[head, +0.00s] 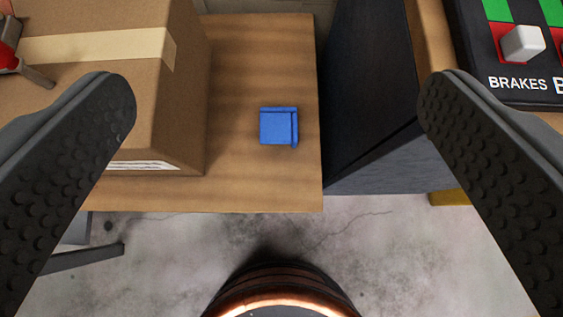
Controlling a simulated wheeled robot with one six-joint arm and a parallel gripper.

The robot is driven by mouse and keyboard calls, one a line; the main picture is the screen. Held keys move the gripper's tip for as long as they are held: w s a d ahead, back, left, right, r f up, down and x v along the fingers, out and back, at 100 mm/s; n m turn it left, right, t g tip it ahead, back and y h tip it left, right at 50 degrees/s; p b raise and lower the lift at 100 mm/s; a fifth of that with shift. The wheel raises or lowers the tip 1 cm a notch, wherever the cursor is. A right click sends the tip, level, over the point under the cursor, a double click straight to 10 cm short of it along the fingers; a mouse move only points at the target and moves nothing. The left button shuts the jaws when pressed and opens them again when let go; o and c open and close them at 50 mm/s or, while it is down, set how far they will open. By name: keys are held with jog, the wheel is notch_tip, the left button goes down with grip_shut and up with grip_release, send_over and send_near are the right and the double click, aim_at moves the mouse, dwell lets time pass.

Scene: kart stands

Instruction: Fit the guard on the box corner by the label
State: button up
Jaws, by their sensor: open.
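The guard, a small blue corner piece (275,126), lies on the wooden table to the right of the box. The cardboard box (90,85) stands at the left of the table with a strip of pale tape across its top. A white label (143,166) shows in part low on its near side, close to the near right corner. My gripper (279,92) is wide open and empty, its two dark studded fingers at the left and right of the picture. The guard lies between them in the picture, apart from both. The left finger covers part of the box.
The wooden table (250,185) has bare top around the guard and ends at a near edge above a concrete floor (180,235). A dark cabinet (370,90) stands right of it. A panel marked BRAKES (510,85) is at top right. A red tool (10,55) lies on the box.

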jog(key=w+f+g, duration=0.5)
jog(key=w+f, duration=0.3)
jog(key=g, duration=0.6)
send_over(278, 121)
jog(key=f, duration=2.3)
jog(key=shift+w+d+f, duration=0.1)
jog(key=shift+w+f, duration=0.1)
jog(key=shift+w, duration=0.15)
jog(key=shift+s+f, duration=0.2)
jog(key=shift+f, duration=1.1)
jog(key=shift+s+f, duration=0.2)
jog(key=shift+f, duration=1.05)
jog(key=c, duration=1.1)
jog(key=shift+r, duration=0.15)
